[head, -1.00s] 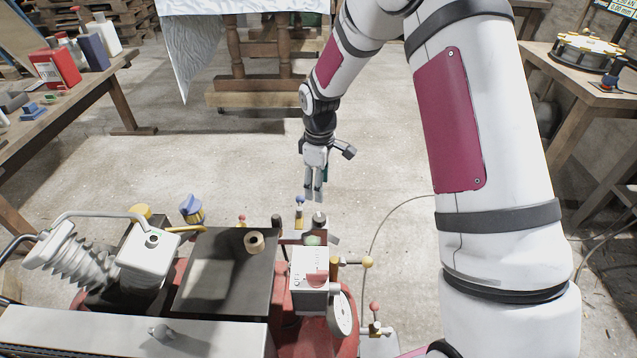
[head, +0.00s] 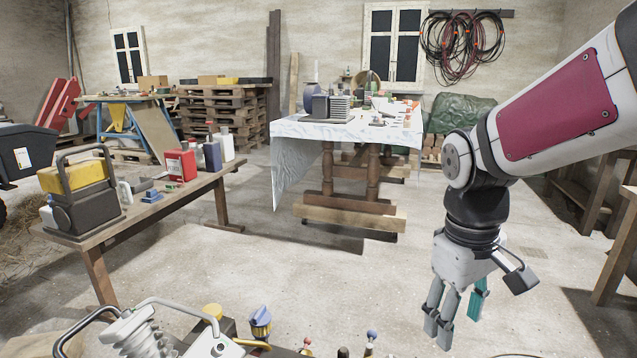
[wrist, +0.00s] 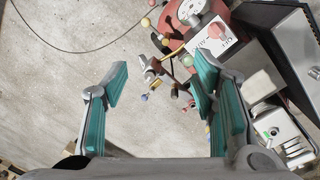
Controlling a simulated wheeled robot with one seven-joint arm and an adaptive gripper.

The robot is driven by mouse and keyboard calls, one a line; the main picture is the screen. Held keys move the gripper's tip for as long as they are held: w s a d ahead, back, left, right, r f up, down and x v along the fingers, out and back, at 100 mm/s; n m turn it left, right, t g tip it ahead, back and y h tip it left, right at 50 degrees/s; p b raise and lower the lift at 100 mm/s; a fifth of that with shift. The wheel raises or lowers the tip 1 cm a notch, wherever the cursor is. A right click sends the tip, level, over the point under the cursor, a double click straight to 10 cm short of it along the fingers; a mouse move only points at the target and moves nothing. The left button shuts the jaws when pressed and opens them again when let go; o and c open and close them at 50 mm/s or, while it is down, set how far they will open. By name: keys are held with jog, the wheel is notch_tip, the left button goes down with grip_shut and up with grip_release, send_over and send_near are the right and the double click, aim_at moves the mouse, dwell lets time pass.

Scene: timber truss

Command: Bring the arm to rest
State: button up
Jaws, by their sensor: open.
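My gripper (head: 455,310) hangs from my raised arm at the right of the head view, fingers pointing down over bare concrete floor. Its fingers are apart and nothing is between them. In the wrist view my gripper (wrist: 160,95) shows teal pads spread wide on both sides. Beyond the fingers lies the floor, with red and white equipment with small coloured knobs (wrist: 205,35) at the upper middle, well below the fingers and apart from them.
A table with a white cloth (head: 300,128) stands at the back. A wooden bench (head: 100,238) with a red canister (head: 180,166) and a black and yellow case (head: 85,200) is at left. Grey ribbed equipment (head: 135,335) is at the front. The middle floor (head: 270,275) is clear.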

jog(key=s+r+m+y, duration=0.1)
jog(key=s+r+m, duration=0.15)
jog(key=s, duration=0.85)
jog(key=s+r+m, duration=0.1)
jog(key=s+m, duration=0.2)
jog(key=s, duration=0.8)
notch_tip(320, 180, up, 24)
jog(key=t+p, duration=0.4)
jog(key=p, duration=1.9)
jog(key=shift+a+f, duration=0.2)
jog(key=shift+a, duration=0.15)
jog(key=shift+n, duration=0.25)
